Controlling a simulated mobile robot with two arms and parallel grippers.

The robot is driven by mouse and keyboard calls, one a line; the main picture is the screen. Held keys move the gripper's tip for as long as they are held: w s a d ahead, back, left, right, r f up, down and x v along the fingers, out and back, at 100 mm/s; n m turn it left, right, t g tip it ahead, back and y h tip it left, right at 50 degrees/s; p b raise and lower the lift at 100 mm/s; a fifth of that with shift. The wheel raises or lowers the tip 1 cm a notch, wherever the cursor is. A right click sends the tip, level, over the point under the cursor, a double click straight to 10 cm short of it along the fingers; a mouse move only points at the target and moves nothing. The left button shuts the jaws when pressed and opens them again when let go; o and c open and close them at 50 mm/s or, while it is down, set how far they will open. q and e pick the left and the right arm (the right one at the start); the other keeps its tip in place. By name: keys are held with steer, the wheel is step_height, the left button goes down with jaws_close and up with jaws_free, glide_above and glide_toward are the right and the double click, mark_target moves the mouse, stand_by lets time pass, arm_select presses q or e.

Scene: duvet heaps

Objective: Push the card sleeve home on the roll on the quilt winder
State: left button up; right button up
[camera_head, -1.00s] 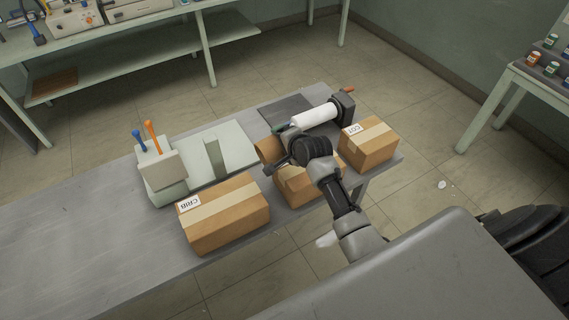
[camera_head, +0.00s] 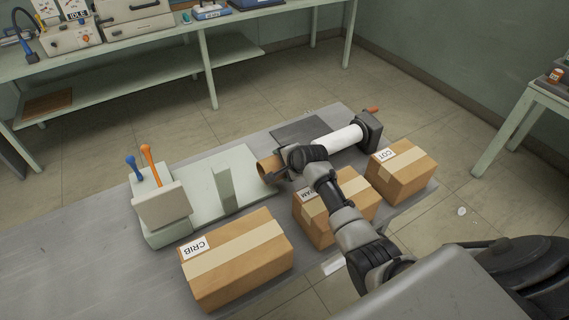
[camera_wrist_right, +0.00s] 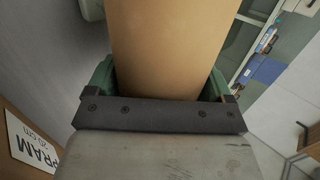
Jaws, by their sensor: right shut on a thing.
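The card sleeve (camera_head: 266,171) is a brown tube on the left of my right gripper (camera_head: 284,164). My right gripper is shut on it; in the right wrist view the sleeve (camera_wrist_right: 175,45) fills the space between green fingers. The white roll (camera_head: 340,140) lies along the quilt winder (camera_head: 371,132), a dark block with an orange handle at the right end. The sleeve looks roughly in line with the roll. My gripper hides where the sleeve and roll come together, so I cannot tell how far it is on. My left gripper is not in view.
Cartons marked CRIB (camera_head: 238,258), PRAM (camera_head: 322,222) and COT (camera_head: 401,170) stand along the bench's near edge, close to my right arm. A pale stand with blue and orange handles (camera_head: 160,213) is at left. A dark mat (camera_head: 301,130) lies behind the roll.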

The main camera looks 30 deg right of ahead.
mark_target(329, 145)
steer(key=shift+r, duration=0.1)
steer(key=shift+d, duration=0.9)
steer(key=shift+w+d, duration=0.1)
steer(key=shift+d, duration=0.8)
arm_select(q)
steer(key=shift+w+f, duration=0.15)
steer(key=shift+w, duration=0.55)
arm_select(e)
steer(key=shift+d, duration=1.15)
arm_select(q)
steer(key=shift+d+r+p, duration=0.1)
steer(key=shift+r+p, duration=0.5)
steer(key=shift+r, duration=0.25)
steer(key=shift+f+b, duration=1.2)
arm_select(e)
steer(key=shift+w+d, duration=0.2)
steer(key=shift+d, duration=2.7)
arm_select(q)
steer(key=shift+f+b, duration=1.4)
arm_select(e)
steer(key=shift+w+d, duration=0.15)
steer(key=shift+d, duration=2.35)
